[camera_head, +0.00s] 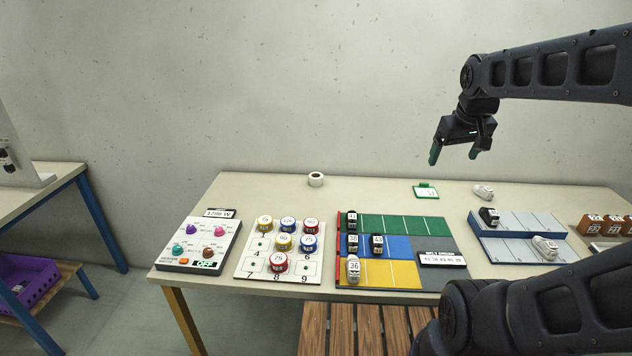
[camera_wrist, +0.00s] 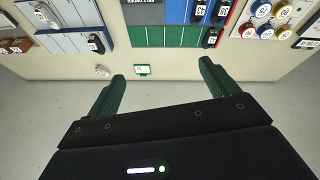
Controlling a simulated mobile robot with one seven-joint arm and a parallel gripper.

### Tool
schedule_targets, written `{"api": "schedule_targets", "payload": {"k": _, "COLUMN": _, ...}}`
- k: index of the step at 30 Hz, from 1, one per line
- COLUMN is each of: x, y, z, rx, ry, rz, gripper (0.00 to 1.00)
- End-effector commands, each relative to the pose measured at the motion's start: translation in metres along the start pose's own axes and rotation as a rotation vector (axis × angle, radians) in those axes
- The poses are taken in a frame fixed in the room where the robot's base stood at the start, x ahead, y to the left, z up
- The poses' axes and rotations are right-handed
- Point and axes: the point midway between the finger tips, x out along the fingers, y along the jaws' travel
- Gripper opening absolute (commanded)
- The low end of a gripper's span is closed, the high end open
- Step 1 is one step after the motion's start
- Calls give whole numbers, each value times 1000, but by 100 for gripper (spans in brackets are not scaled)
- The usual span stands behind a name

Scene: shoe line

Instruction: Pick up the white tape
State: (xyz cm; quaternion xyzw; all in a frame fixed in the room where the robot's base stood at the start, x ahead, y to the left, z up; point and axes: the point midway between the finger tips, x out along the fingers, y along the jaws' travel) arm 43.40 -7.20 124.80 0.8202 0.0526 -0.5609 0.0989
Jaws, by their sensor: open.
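The white tape (camera_head: 316,179) is a small white roll with a dark hole. It stands alone near the back edge of the table, left of centre in the head view. I cannot make it out in the wrist view. My gripper (camera_head: 454,156) is in the air above the back of the table, well to the right of the tape. It also shows in the wrist view (camera_wrist: 160,85), with its two green fingers spread wide and nothing between them.
A board with several numbered round weights (camera_head: 243,265) and a knob panel (camera_head: 184,261) stand in front of the tape. A green, blue and yellow mat (camera_head: 420,228) with shoes lies at centre. A small green-framed card (camera_head: 426,190) lies at the back. Table around the tape is clear.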

Motion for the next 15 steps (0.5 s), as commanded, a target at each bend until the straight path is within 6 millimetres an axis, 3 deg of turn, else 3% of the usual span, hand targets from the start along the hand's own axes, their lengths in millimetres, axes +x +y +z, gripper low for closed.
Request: {"api": "schedule_targets", "payload": {"k": 15, "x": 33, "y": -13, "z": -149, "rx": -536, "ry": -71, "rz": 29, "gripper": 86}}
